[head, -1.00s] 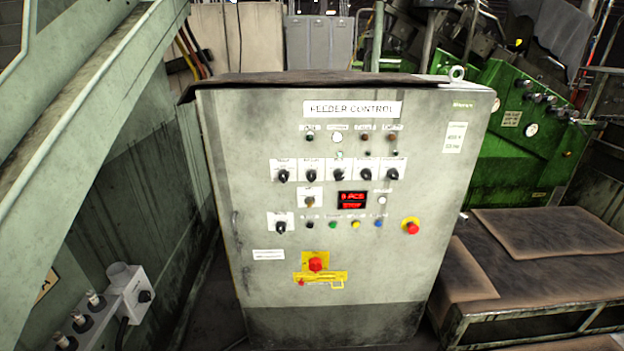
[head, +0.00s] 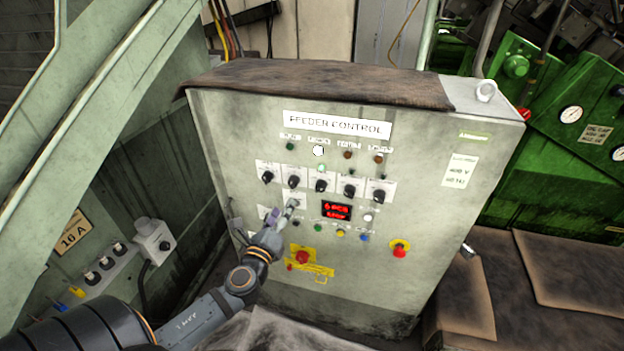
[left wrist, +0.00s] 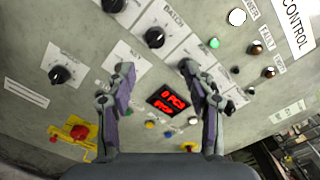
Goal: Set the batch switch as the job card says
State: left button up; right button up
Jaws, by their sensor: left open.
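The batch switch (left wrist: 154,38) is a black rotary knob on a white plate, under a "BATCH" label in the left wrist view. In the head view it appears to be the second knob (head: 294,182) in the row. Its pointer setting is too small to read. My left gripper (head: 283,212) is open and empty in front of the panel, just below that knob row. I cannot make out a job card. My right gripper is not visible.
The feeder control cabinet (head: 400,240) carries other knobs, lamps and buttons close together. A red knob on a yellow plate (head: 303,257) and a red emergency button (head: 400,251) sit lower down. A socket box (head: 153,240) is on the left wall. Green machinery (head: 540,80) stands right.

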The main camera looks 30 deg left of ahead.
aim_at(292, 186)
pick_arm(q)
jog(key=p+x, duration=0.1)
jog(key=x, duration=0.2)
jog(key=p+x, duration=0.1)
jog(key=x, duration=0.2)
jog(key=p+x, duration=0.1)
jog(key=x, duration=0.2)
jog(key=shift+w+a, duration=0.2)
jog(key=shift+a, duration=0.2)
jog(key=shift+w+a, duration=0.2)
jog(key=shift+w, duration=0.05)
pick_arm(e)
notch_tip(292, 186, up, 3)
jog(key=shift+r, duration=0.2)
pick_arm(q)
jog(key=shift+d, duration=0.1)
jog(key=c, duration=0.4)
jog(key=shift+f, duration=0.1)
grip_shut()
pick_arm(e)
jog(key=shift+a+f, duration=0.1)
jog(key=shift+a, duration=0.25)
